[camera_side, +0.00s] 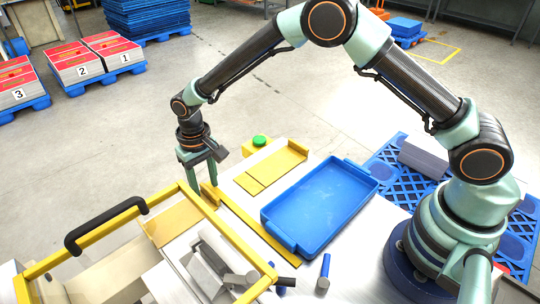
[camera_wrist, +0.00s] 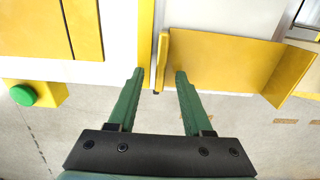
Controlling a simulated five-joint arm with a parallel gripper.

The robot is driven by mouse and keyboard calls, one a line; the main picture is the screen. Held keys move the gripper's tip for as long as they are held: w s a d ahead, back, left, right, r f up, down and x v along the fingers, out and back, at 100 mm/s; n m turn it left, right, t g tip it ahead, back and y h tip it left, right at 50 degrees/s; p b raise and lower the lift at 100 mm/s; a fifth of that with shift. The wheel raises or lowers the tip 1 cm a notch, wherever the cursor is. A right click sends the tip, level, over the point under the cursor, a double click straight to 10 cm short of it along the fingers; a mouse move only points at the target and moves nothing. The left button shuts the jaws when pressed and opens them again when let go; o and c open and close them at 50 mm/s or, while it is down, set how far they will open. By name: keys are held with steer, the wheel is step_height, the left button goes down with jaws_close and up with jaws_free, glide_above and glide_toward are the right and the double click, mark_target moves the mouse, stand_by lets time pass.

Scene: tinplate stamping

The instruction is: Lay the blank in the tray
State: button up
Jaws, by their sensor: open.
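The blue tray (camera_side: 320,205) lies on the white table, right of centre in the side view, and looks empty. My gripper (camera_side: 202,186) is above the table's far left edge, to the left of the tray, with its fingers pointing down. In the wrist view my gripper (camera_wrist: 159,74) is open, with two green fingers apart. A thin yellow upright edge (camera_wrist: 162,62) shows between the fingertips. I see no sheet between the fingers. I cannot pick out a single blank with certainty in either view.
A yellow-framed machine (camera_side: 135,208) with a black handle fills the lower left. A yellow plate (camera_side: 275,165) and green button (camera_side: 259,141) lie behind the tray. A yellow ledge (camera_wrist: 220,62) is right of my fingers. Grey sheets (camera_side: 425,157) sit on a blue pallet at right.

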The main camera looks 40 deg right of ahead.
jaws_close()
stand_by(0.3)
step_height(320, 180, up, 25)
steer(key=s+d+r, duration=0.1)
steer(key=s+d, duration=0.4)
steer(key=d, duration=0.5)
steer(key=s+d+r, duration=0.2)
steer(key=s+d, duration=0.2)
steer(key=d, duration=0.6)
steer(key=s+d+f, duration=0.3)
steer(key=s+d, duration=0.4)
steer(key=s, duration=0.4)
step_height(320, 180, down, 16)
steer(key=shift+f, duration=0.2)
